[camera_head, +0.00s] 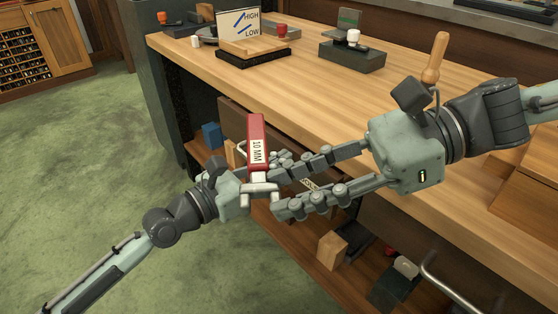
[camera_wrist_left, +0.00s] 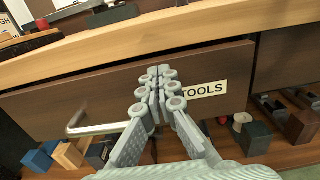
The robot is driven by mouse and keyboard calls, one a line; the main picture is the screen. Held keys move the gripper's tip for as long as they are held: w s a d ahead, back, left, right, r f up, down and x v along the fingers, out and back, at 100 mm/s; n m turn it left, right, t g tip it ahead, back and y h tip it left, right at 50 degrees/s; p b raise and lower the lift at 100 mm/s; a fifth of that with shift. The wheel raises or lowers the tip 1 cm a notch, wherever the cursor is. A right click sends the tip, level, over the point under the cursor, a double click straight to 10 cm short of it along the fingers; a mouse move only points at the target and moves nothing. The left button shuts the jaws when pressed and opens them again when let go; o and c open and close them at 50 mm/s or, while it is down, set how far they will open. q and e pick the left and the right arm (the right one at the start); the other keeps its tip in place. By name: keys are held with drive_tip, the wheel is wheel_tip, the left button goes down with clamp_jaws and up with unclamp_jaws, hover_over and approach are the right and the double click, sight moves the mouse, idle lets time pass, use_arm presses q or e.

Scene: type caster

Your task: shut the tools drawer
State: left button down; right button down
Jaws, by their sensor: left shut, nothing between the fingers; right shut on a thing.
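The tools drawer (camera_wrist_left: 110,93) has a dark wood front with a white "TOOLS" label (camera_wrist_left: 203,89) and a metal bar handle (camera_wrist_left: 95,129). In the head view its front (camera_head: 232,118) is partly hidden by my grippers. It sits under the tabletop edge; I cannot tell if any gap is left. My left gripper (camera_wrist_left: 163,78) is shut and empty, its fingertips in front of the drawer face, right of the handle. I cannot tell if they touch it. My right gripper (camera_head: 268,190) is shut on a red block marked "10 MM" (camera_head: 257,130) by its pale base.
The wooden workbench (camera_head: 330,105) carries a HIGH/LOW sign (camera_head: 238,25) and small dark stands. A lower shelf holds a blue block (camera_head: 212,135) and several wooden and dark blocks. Another bar handle (camera_head: 450,285) is at lower right. The green floor at left is clear.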

sight(297, 151)
use_arm(q)
drive_tip(key=shift+w, duration=0.1)
drive_tip(key=p+x, duration=0.1)
drive_tip(key=x, duration=0.3)
drive_tip(key=shift+r, duration=0.15)
drive_tip(key=shift+w+d+p, duration=0.1)
drive_tip(key=shift+d+p, duration=0.2)
